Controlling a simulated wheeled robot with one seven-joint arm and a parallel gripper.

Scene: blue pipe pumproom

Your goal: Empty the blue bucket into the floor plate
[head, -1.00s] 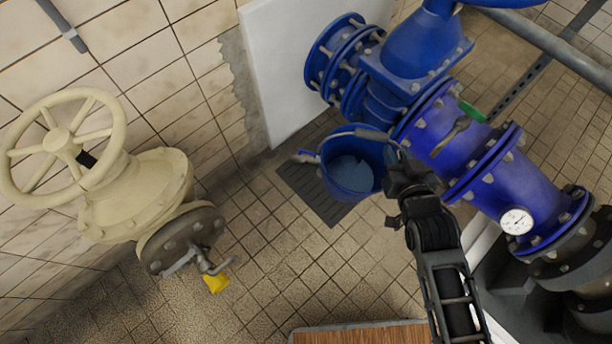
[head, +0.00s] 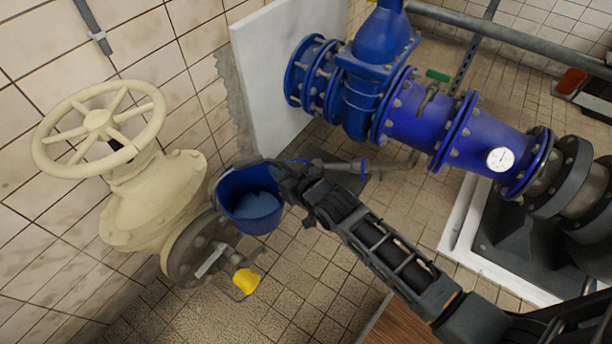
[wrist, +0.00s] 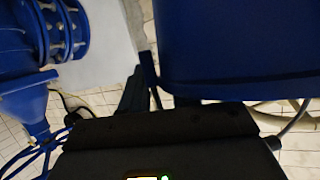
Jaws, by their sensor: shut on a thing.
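The blue bucket (head: 248,212) hangs left of centre in the head view, roughly upright, with a lighter bluish content inside. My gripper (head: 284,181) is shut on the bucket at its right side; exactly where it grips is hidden. In the wrist view the bucket (wrist: 235,45) fills the upper right as a dark blue wall. The dark floor plate (head: 350,183) lies on the tiles to the right of the bucket, below the blue pipe, largely hidden by my arm and a thin grey pipe. The bucket is held above the floor, to the left of the plate.
A cream valve with a handwheel (head: 98,123) stands at left, its dark flange just behind the bucket. A yellow-handled tap (head: 245,281) is below it.

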